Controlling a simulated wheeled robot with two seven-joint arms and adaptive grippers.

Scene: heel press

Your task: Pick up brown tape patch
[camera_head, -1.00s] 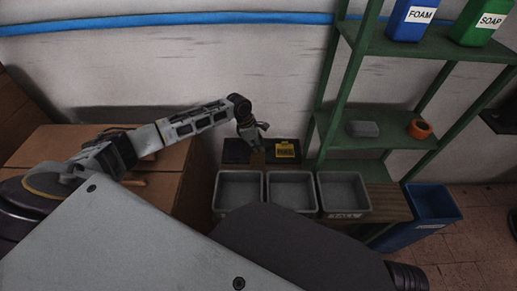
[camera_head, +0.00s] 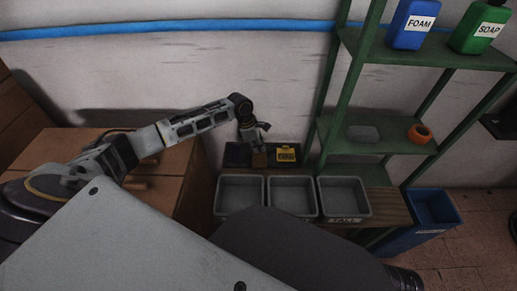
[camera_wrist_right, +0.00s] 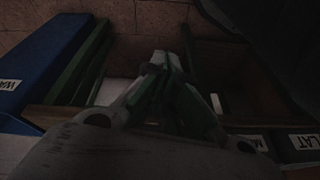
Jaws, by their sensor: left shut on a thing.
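The brown tape patch (camera_head: 259,160) is a small brown piece at the back of the bench, between a black item on its left and a yellow-marked black item on its right. My left gripper (camera_head: 257,146) reaches down from above and is shut on the patch, hiding its upper part. The patch is at bench level; whether it touches the surface cannot be told. My right gripper (camera_wrist_right: 172,75) shows dark in the right wrist view, away from the patch, and its jaw gap is unclear.
Three grey bins (camera_head: 240,211) stand in front of the patch. The yellow-marked item (camera_head: 286,154) and black item (camera_head: 236,155) flank it closely. A green shelf (camera_head: 345,90) rises on the right, with bottles, an orange ring (camera_head: 419,133) and a blue bin (camera_head: 431,215) below.

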